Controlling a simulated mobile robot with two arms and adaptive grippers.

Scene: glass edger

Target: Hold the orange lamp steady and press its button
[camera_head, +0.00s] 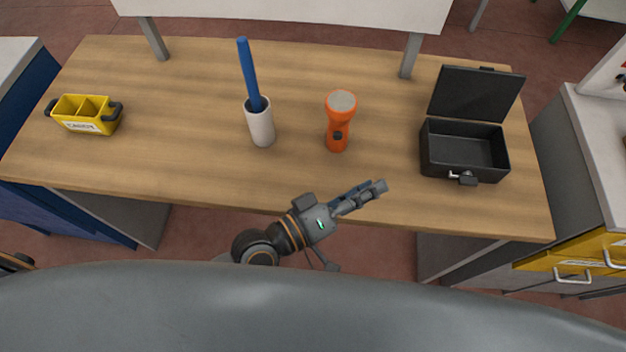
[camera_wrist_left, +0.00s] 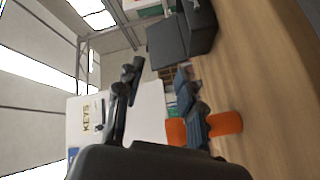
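The orange lamp (camera_head: 337,112) stands upright on the wooden table, right of the middle, with its pale round lens on top. A dark button (camera_head: 338,135) shows on its near side. My left gripper (camera_head: 376,189) is at the table's front edge, nearer to me than the lamp and apart from it. In the left wrist view the fingers of my left gripper (camera_wrist_left: 158,72) are spread with nothing between them. The orange lamp (camera_wrist_left: 227,123) shows there behind one finger, partly hidden by it. My right gripper is not in view.
On the table (camera_head: 205,180), a white cup (camera_head: 260,126) holding a blue stick (camera_head: 249,75) stands left of the lamp. An open black case (camera_head: 440,152) is on the right. A yellow caddy (camera_head: 85,122) is far left. The front middle of the tabletop is clear.

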